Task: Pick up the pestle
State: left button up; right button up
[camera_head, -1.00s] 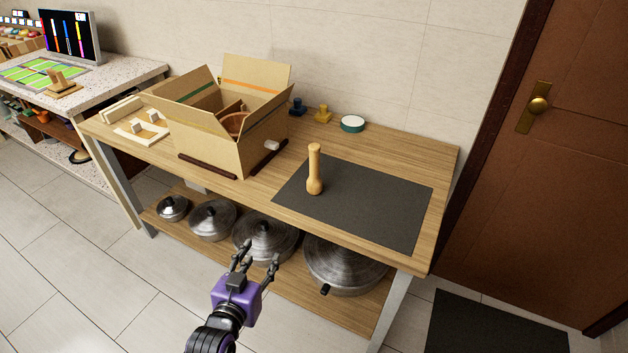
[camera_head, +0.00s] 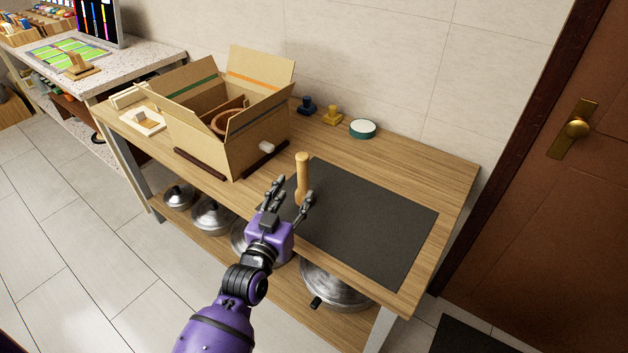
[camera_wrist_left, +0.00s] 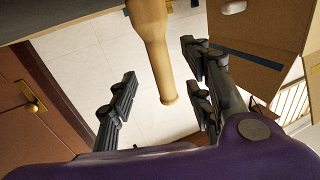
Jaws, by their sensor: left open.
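The pale wooden pestle (camera_head: 302,172) stands upright on the dark mat (camera_head: 370,225) near the mat's left end. My left gripper (camera_head: 291,193) is open and empty at the front edge of the table, close to the pestle; one finger overlaps the pestle's lower part in the head view. In the left wrist view the pestle (camera_wrist_left: 157,55) appears between the two spread fingers of my left gripper (camera_wrist_left: 160,90), with clear space on both sides. Contact does not show. My right gripper is in neither view.
An open cardboard box (camera_head: 205,140) stands left of the pestle on the wooden table (camera_head: 440,170). Metal lidded pots (camera_head: 335,285) fill the lower shelf. The mat's right part is clear.

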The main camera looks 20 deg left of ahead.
aim_at(301, 181)
pick_arm(q)
jog(key=shift+w+a+r, duration=0.1)
jog(key=shift+w+r, duration=0.05)
jog(key=shift+w, duration=0.65)
jog(key=w, duration=0.4)
jog(key=shift+w+d+r+p, duration=0.15)
jog(key=shift+w+d+p, duration=0.1)
jog(key=shift+w+p, duration=0.15)
jog(key=shift+w, duration=0.45)
grip_shut()
